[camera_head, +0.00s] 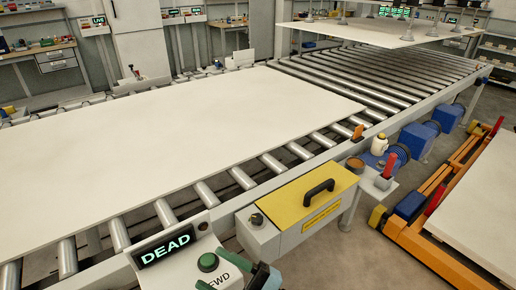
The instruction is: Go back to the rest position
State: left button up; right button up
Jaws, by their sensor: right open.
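My right gripper (238,281) shows only at the bottom edge. Its two dark, teal-edged fingertips stand apart on either side of the "FWD" label, with nothing visible between them. It is just below the green button (208,262) on the pale control panel, and I cannot tell whether it touches the panel. The rest of my right arm is out of the frame. My left gripper is not in view.
A large pale sheet (190,135) lies on the roller conveyor (395,82). A yellow-lidded box (303,197) with a black handle is fixed at the conveyor's near side. Another sheet (375,34) hangs under suction cups at the back. An orange frame (425,250) holds a pale sheet at the right.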

jog(key=s+d+f+m+t+h+p, duration=0.1)
jog(key=s+d+f+m+t+h, duration=0.2)
jog(key=d+f+m+t+h, duration=0.85)
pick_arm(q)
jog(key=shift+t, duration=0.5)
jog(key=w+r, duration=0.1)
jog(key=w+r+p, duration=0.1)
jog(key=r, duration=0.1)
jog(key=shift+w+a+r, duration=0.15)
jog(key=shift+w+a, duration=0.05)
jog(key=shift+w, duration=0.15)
pick_arm(e)
jog(key=s+d+f+m+g+h, duration=0.7)
jog(key=s+d+f+m+g, duration=0.2)
jog(key=s+d+f, duration=0.5)
jog(key=s+d+g, duration=0.1)
jog(key=s+d, duration=0.1)
jog(key=s, duration=0.1)
jog(key=shift+f+g, duration=0.35)
jog(key=shift+f, duration=0.05)
jog(key=shift+h, duration=0.25)
